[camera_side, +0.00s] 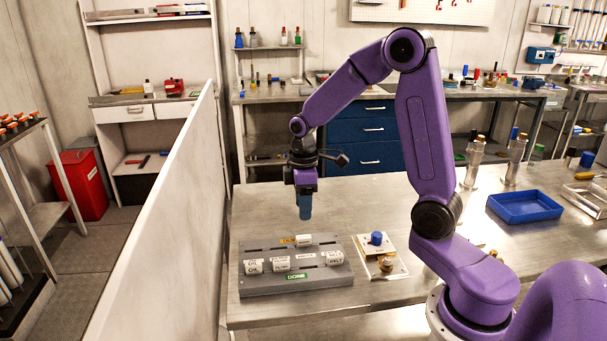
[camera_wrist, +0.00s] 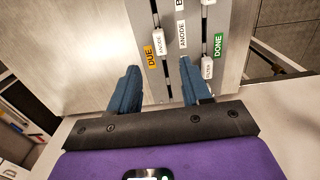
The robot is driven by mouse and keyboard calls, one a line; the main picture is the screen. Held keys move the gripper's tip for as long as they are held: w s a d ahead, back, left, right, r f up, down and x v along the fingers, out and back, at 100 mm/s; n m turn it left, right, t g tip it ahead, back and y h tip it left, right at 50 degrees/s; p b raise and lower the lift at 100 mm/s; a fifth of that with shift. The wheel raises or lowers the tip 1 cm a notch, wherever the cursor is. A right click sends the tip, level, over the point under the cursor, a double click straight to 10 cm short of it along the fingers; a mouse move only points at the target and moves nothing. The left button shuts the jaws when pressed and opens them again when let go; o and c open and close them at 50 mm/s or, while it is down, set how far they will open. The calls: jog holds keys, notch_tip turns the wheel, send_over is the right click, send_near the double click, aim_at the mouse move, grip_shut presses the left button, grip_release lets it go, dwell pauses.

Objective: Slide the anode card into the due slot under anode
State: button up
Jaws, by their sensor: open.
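A grey slotted board (camera_side: 255,288) lies on the steel table. Its yellow DUE label (camera_wrist: 150,56) marks the back row and its green DONE label (camera_wrist: 219,46) the front row. A white card (camera_side: 304,240), which looks like the anode card (camera_wrist: 161,41) in the wrist view, stands in the DUE row across from the white ANODE label (camera_wrist: 182,34). How deep it sits is unclear. My gripper (camera_side: 305,214) hangs above the back of the board, apart from the card. In the wrist view its blue fingers (camera_wrist: 159,70) are spread with nothing between them.
More white cards stand in the front row, at the left (camera_side: 253,266), beside it (camera_side: 281,263) and at the right (camera_side: 334,258). A small plate with a blue knob (camera_side: 376,239) lies right of the board. A blue tray (camera_side: 524,218) is farther right. A pale partition (camera_side: 165,210) borders the left.

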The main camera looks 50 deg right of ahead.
notch_tip(320, 180, up, 8)
jog(key=shift+r, duration=0.15)
dwell(0.4)
jog(key=s+a+f+n, duration=0.2)
jog(key=s+a, duration=0.8)
jog(key=s, duration=0.1)
jog(key=s+a+f+n, duration=0.1)
jog(key=s+f, duration=0.1)
jog(key=s, duration=1.2)
jog(key=shift+s+a+n, duration=0.25)
jog(key=shift+n, duration=0.05)
